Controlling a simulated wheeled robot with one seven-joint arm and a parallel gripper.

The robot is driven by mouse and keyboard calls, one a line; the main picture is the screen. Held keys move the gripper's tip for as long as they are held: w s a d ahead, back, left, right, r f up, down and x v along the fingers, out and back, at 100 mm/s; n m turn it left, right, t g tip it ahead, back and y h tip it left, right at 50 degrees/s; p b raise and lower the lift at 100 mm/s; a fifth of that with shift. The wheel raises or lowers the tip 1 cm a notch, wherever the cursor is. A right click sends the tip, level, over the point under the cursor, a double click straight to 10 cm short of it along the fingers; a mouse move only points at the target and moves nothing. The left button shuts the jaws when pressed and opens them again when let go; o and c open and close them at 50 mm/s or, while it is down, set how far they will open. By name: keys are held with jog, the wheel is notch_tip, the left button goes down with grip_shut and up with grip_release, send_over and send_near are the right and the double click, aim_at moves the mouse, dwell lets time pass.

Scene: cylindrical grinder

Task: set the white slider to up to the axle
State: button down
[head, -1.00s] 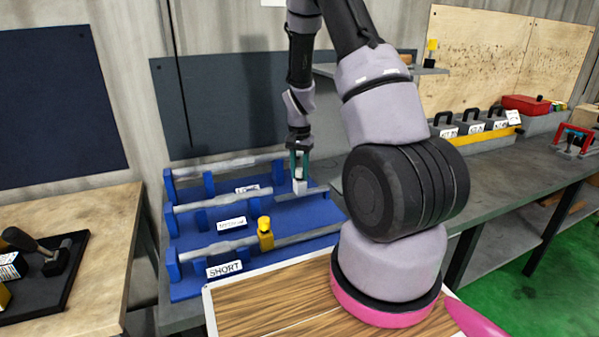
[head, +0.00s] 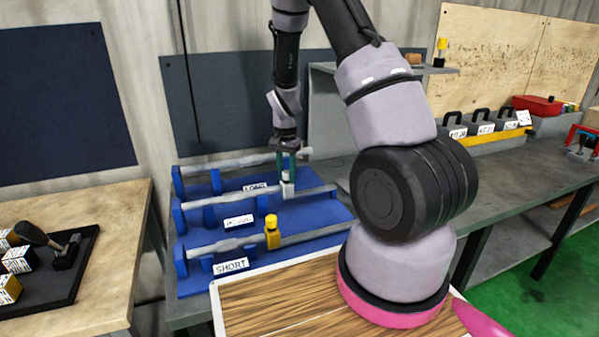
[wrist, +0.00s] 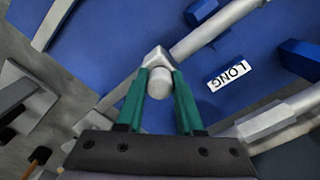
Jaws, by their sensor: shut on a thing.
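The white slider (head: 287,188) stands on the middle rail of the blue rack (head: 330,213). My gripper (head: 287,168) points down over it and is shut on its knob. In the wrist view the green fingers (wrist: 160,95) lie on both sides of the rounded white knob of the slider (wrist: 158,82). The grey axle (head: 255,199) lies along the middle row, left of the slider. In the wrist view the axle (wrist: 212,27) runs up right from the slider; its end is right beside the slider, but I cannot tell whether they touch.
A yellow slider (head: 272,232) stands on the front row, behind the SHORT label (head: 231,266). The back row has the LONG label (head: 255,187). A wooden-topped surface (head: 290,295) lies in front of the rack. A grey shelf (head: 430,70) stands at the back right.

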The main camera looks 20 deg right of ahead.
jog(key=shift+a, duration=0.25)
jog(key=c, duration=0.5)
grip_release()
jog(key=shift+a, duration=0.1)
jog(key=shift+c, duration=0.2)
jog(key=shift+r, duration=0.1)
notch_tip(320, 180, up, 11)
jog(key=shift+f, duration=0.2)
